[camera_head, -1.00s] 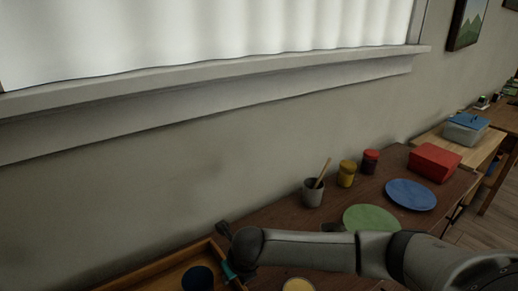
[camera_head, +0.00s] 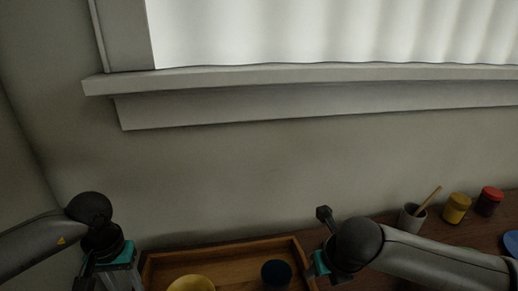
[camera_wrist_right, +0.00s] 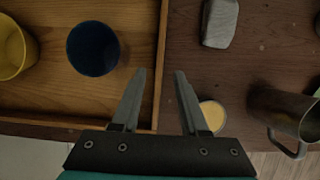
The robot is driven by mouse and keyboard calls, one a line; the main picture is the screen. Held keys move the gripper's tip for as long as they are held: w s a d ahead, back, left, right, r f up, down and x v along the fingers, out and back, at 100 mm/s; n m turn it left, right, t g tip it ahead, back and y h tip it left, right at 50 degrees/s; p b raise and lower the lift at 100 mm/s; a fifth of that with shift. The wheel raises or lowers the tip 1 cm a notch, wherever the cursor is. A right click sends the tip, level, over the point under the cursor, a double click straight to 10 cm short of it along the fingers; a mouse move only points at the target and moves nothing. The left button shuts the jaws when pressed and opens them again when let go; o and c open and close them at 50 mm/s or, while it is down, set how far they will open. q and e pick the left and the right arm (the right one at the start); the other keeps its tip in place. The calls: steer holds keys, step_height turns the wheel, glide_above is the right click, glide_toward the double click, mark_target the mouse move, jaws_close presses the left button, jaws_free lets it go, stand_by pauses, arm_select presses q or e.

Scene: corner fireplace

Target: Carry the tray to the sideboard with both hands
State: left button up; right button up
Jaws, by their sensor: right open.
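The wooden tray (camera_head: 222,250) lies on a dark brown wooden surface below the window. A yellow cup (camera_head: 191,284) and a dark blue cup (camera_head: 276,273) stand in it; its near part is cut off by the frame. In the right wrist view the tray's side wall (camera_wrist_right: 162,50) runs between the fingertips of my right gripper (camera_wrist_right: 160,73). This gripper is open; I cannot tell its height over the rim. In the head view my right gripper (camera_head: 319,264) is at the tray's right end. My left gripper (camera_head: 108,280) is by the left end, its fingers unclear.
A grey pot with a wooden stick (camera_head: 411,216), a yellow jar (camera_head: 456,208) and a red jar (camera_head: 489,201) stand to the right. The wrist view shows a grey block (camera_wrist_right: 220,22), a pale yellow round thing (camera_wrist_right: 212,115) and a metal mug (camera_wrist_right: 283,112) beside the tray.

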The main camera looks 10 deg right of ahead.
steer(key=shift+v, duration=1.7)
steer(key=shift+f, duration=0.1)
